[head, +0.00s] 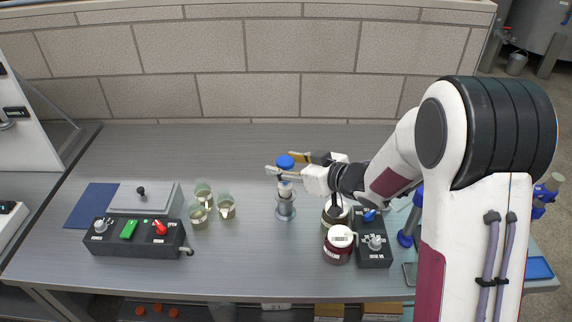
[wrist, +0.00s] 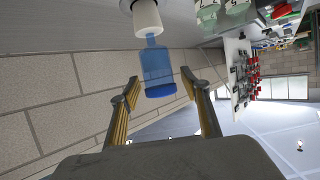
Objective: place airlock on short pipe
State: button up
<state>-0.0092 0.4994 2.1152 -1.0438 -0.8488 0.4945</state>
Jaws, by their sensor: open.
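The airlock has a blue top (head: 285,161) and a white lower part (head: 286,188). It stands upright over the short grey pipe (head: 286,208) on the bench; the white part appears to rest at the pipe's top, though the exact contact is hard to see. In the wrist view the translucent blue body (wrist: 157,65) narrows to a neck that meets the white part (wrist: 146,18). My gripper (head: 280,162) is open at the height of the blue top, one finger on each side. In the wrist view the fingertips (wrist: 160,82) show gaps to the blue body.
Several small beakers (head: 227,207) stand left of the pipe. A control box (head: 135,237) and a grey lidded box (head: 145,199) are farther left. A dark red jar (head: 338,247) and another control box (head: 373,243) stand close on the right. The back of the bench (head: 190,150) is clear.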

jog(key=v, duration=1.2)
jog(key=shift+r, duration=0.15)
dwell(0.7)
jog(key=d+r+m+t+h, duration=0.3)
jog(key=d+r+h, duration=0.3)
jog(key=d, duration=0.3)
jog(key=s+d+r+m+g+h, duration=0.1)
jog(key=s+d+r+m+h, duration=0.2)
jog(key=s+d+h, duration=0.25)
jog(key=s+a+f+m+g+y, duration=0.1)
jog(key=s+a+g, duration=0.1)
jog(key=s, duration=1)
jog(key=s+a+f+m+g+y, duration=0.1)
jog(key=s+g, duration=0.3)
jog(key=s, duration=0.8)
jog(key=shift+a+f+m, duration=0.5)
jog(key=shift+a+f, duration=0.25)
jog(key=shift+a, duration=0.05)
